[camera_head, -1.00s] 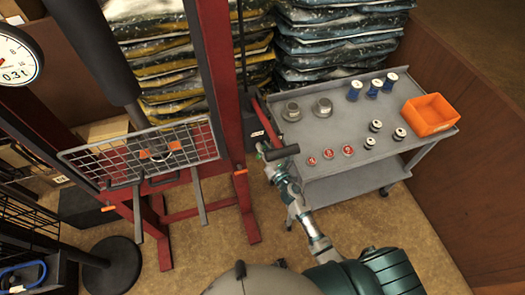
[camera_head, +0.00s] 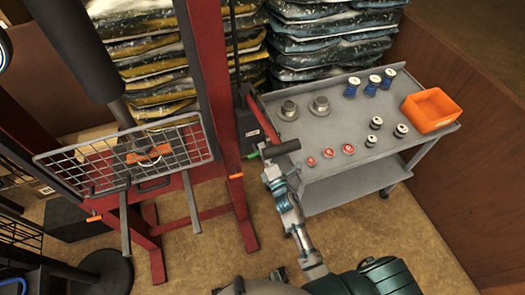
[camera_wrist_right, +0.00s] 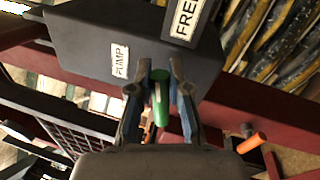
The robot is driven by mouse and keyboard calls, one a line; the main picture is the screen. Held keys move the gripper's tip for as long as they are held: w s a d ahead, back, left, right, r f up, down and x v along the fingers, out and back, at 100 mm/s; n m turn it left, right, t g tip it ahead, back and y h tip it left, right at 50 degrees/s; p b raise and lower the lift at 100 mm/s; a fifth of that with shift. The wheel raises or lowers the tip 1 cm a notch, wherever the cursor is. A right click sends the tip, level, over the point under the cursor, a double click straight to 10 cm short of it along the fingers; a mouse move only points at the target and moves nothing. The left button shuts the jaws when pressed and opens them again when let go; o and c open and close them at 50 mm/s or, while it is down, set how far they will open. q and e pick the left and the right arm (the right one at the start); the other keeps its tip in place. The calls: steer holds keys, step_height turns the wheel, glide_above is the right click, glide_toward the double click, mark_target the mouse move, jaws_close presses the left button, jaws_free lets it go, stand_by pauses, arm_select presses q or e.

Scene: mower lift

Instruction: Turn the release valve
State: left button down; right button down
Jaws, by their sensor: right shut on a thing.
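The release valve shows as a green handle (camera_wrist_right: 160,100) below the black pump box (camera_wrist_right: 135,40), which carries a "PUMP" label and a partly cut-off "FREE" label. In the right wrist view my right gripper (camera_wrist_right: 161,82) has one finger on each side of the green handle and is shut on it. In the head view the pump box (camera_head: 249,130) is on the red press frame, and a bit of green (camera_head: 252,155) shows beside my right gripper (camera_head: 265,164). The black-gripped pump lever (camera_head: 282,148) partly covers the gripper there.
A grey cart (camera_head: 335,142) with metal fittings, spools and an orange bin (camera_head: 431,110) stands to the right. The red press frame (camera_head: 215,90) with a wire guard (camera_head: 120,158) is to the left. Stacked bags (camera_head: 330,40) are behind.

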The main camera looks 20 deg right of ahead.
arm_select(q)
steer(key=shift+w+d+r+b, duration=0.15)
steer(key=shift+w+r+b, duration=0.15)
steer(key=shift+w+r, duration=0.5)
arm_select(e)
steer(key=shift+f+m+h, duration=0.3)
steer(key=shift+f+m, duration=0.05)
steer(key=shift+m, duration=0.45)
steer(key=shift+f+m+h, duration=0.3)
steer(key=shift+m, duration=0.5)
arm_select(q)
steer(key=shift+w+f, duration=0.1)
steer(key=shift+w, duration=0.1)
arm_select(e)
steer(key=c, duration=1.2)
jaws_free()
steer(key=shift+o, duration=0.5)
steer(key=shift+r, duration=0.1)
steer(key=s+f, duration=0.2)
steer(key=s, duration=0.9)
steer(key=shift+s+d+f, duration=0.15)
steer(key=shift+s+d, duration=0.1)
steer(key=shift+s, duration=0.15)
steer(key=shift+f, duration=0.1)
